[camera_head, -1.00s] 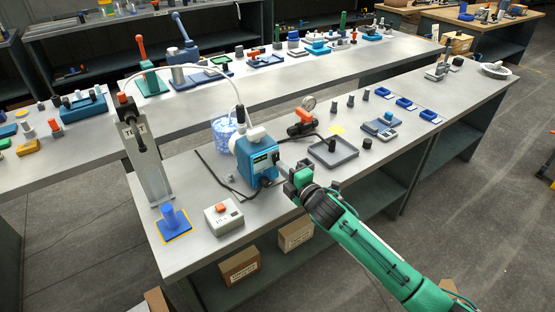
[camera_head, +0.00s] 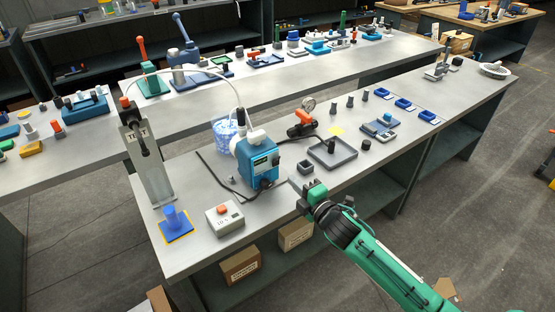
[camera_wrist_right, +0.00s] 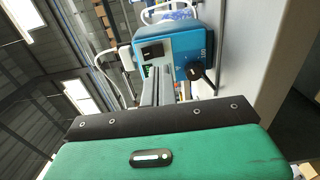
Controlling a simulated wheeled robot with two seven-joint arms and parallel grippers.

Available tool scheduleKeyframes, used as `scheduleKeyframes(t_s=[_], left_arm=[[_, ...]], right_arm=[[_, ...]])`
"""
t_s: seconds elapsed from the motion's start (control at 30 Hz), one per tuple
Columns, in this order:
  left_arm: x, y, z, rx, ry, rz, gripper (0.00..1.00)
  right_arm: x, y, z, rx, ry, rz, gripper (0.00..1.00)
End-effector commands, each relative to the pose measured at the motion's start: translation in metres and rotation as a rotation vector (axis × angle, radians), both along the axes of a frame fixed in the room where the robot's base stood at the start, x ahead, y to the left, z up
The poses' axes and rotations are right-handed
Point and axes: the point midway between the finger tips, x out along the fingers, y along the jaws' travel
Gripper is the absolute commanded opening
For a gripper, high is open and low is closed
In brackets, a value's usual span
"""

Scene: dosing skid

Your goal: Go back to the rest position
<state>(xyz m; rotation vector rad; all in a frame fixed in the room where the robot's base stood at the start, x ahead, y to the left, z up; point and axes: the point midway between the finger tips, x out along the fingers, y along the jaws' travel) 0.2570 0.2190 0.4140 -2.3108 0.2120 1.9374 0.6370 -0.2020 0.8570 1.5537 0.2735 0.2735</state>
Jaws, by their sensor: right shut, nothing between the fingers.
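My right gripper (camera_head: 296,187) is at the front edge of the near bench, to the right of the blue dosing pump (camera_head: 257,160) and apart from it. Its fingers are shut and hold nothing. In the right wrist view the shut grey fingers (camera_wrist_right: 158,86) point toward the blue pump (camera_wrist_right: 188,48), with a black knob on its face. The green arm reaches in from the lower right. My left gripper is not in view.
A small dark square holder (camera_head: 305,168) and a grey tray (camera_head: 333,153) lie just behind the gripper. A box with a red button (camera_head: 224,217) stands left, near a metal stand (camera_head: 148,165).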

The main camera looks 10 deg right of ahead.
Motion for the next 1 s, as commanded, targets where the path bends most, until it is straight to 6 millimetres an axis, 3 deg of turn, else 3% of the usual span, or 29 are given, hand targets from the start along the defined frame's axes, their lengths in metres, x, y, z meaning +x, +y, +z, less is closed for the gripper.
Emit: scheduleKeyframes(t_s=[0.63,0.77,0.87,1.0], left_arm=[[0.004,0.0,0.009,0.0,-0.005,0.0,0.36],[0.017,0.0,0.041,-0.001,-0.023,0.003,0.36],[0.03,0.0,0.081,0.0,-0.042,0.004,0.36],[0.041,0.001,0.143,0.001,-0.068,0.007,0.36]], right_arm=[[-0.011,-0.002,-0.005,0.032,0.036,-0.019,0.0],[-0.035,-0.002,-0.024,0.159,0.179,-0.099,0.0],[-0.068,-0.005,-0.046,0.312,0.354,-0.21,0.0],[-0.127,-0.012,-0.077,0.536,0.612,-0.398,0.0]])
